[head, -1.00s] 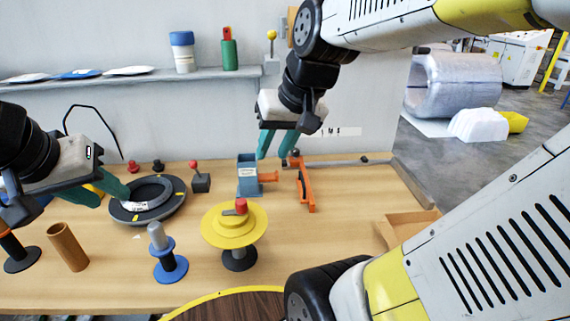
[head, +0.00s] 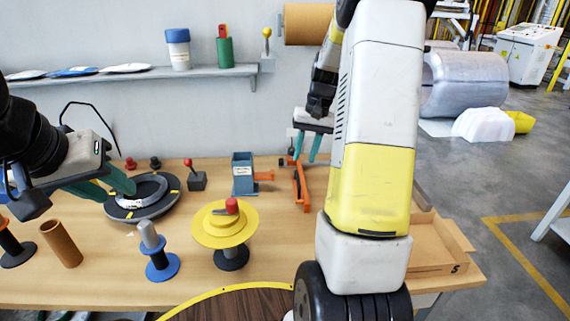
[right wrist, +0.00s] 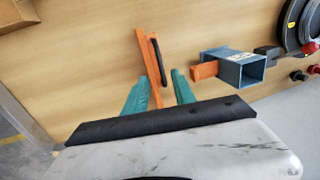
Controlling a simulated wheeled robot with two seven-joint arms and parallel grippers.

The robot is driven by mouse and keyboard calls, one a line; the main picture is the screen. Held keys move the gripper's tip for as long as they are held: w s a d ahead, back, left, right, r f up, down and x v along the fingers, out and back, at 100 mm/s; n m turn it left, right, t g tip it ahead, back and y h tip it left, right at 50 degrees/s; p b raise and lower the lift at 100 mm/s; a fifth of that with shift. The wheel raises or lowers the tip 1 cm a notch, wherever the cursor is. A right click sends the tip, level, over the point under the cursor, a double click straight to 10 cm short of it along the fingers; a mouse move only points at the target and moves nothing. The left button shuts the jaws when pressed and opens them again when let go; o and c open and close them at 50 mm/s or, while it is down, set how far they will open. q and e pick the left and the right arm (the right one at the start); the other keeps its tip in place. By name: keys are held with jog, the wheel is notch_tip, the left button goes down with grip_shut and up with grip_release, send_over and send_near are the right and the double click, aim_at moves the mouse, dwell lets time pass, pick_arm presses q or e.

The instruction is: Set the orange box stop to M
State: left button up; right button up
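The orange box stop (head: 300,188) stands toward the back of the wooden table, left of my right arm. My right gripper (head: 305,157) is over its back part with green fingers apart. In the right wrist view the orange stop (right wrist: 142,52) runs up between the open fingers (right wrist: 160,78), with a dark bar beside it; I cannot tell whether they touch it. The lettered scale on the wall is hidden behind my right arm, so the stop's setting cannot be read. My left gripper (head: 120,192) is open near the black ring (head: 165,206).
A blue-grey holder (head: 243,175) with an orange tab is just left of the stop. A yellow disc stand (head: 212,237), blue spool (head: 162,267) and brown tube (head: 62,245) stand in front. A cardboard tray (head: 455,240) marked S is at the right edge.

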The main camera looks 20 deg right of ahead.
aim_at(298, 178)
jog(key=f, duration=0.2)
jog(key=a+f, duration=0.1)
jog(key=f, duration=0.4)
jog(key=shift+w+a, duration=0.15)
jog(key=shift+a, duration=0.1)
jog(key=shift+c, duration=0.2)
grip_shut()
jog(key=shift+d, duration=0.1)
dwell(0.9)
